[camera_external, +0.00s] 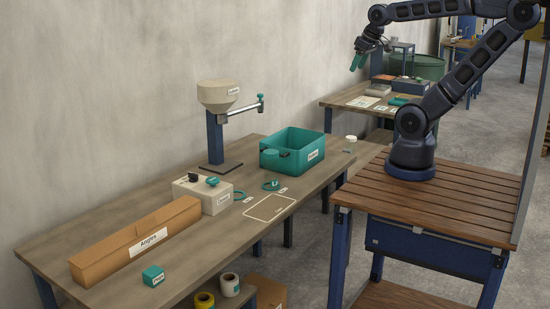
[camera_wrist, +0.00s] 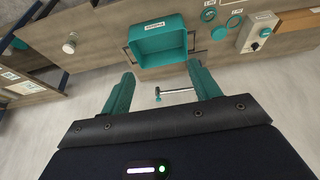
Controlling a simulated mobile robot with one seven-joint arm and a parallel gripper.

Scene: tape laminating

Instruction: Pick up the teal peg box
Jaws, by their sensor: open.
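A teal open-topped box (camera_external: 308,157) with a white label stands on the long workbench, right of the hopper stand. It also shows in the wrist view (camera_wrist: 165,58), upper middle, beyond my fingertips. A small teal cube-shaped box (camera_external: 153,276) with a label sits at the bench's near left end. The labels are too small to read surely, so I cannot tell by them which is the peg box. My gripper (camera_external: 361,57) is high up, behind and right of the bench, apart from both boxes. In the wrist view its teal fingers (camera_wrist: 163,84) are spread with nothing between them.
A hopper stand (camera_external: 217,97) with a side arm (camera_external: 245,108) rises left of the open box. A control box (camera_external: 203,193) and long cardboard carton (camera_external: 137,240) occupy the bench's left.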

